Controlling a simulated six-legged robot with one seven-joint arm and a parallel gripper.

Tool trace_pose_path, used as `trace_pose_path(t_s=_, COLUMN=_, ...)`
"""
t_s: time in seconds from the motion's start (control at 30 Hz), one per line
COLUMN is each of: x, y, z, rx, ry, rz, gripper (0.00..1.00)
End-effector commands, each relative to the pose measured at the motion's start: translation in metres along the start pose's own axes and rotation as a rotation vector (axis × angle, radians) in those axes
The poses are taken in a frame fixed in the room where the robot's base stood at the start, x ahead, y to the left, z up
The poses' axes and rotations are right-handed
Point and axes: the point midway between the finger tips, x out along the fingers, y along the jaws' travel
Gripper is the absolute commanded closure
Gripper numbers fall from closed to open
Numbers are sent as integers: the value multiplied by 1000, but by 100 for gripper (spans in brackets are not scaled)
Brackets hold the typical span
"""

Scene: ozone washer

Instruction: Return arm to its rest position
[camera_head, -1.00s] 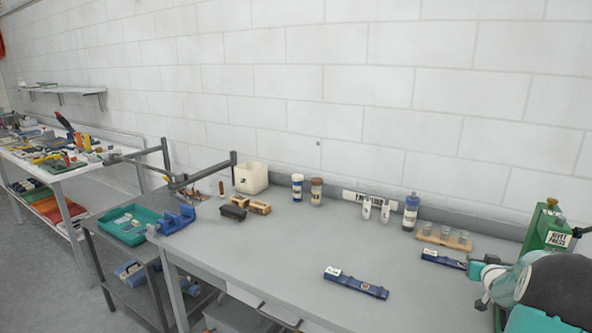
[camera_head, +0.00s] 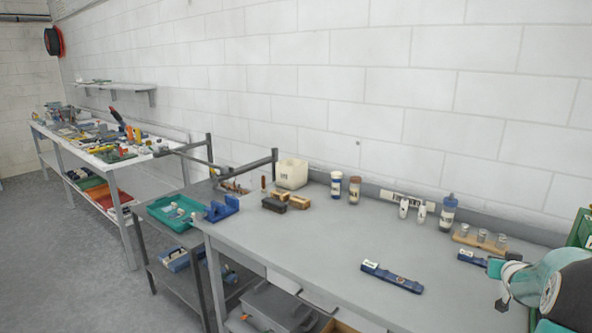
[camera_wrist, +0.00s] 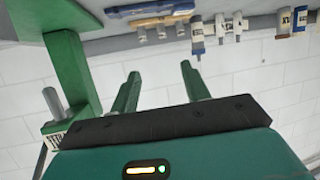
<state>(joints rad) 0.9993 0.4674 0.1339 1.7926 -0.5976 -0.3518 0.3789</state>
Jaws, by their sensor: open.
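My arm shows at the lower right of the head view, in teal and dark grey, beside the right end of the grey bench (camera_head: 330,245). In the wrist view my gripper (camera_wrist: 160,85) has its two green fingers apart, with nothing between them but the white wall behind. The wrist view is upside down, with the bench at the top. The green rivet press (camera_wrist: 70,70) stands close at the left of that view. Only its edge shows in the head view (camera_head: 580,228).
A blue tool (camera_head: 392,277) lies on the bench. Bottles (camera_head: 447,212), a wooden rack of cups (camera_head: 480,241), a white bin (camera_head: 291,174) and brown blocks line its back. A teal tray (camera_head: 172,214) sits on a lower cart. Open floor (camera_head: 60,250) lies at the left.

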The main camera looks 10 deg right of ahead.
Motion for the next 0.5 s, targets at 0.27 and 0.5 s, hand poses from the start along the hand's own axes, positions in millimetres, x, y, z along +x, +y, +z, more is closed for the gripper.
trace_pose_path(t_s=0.27, x=-56, y=-88, z=-31, rx=-68, ry=-87, rz=-24, gripper=53)
trace_pose_path(t_s=0.5, x=-157, y=-184, z=-38, rx=-143, ry=-217, rz=-77, gripper=53)
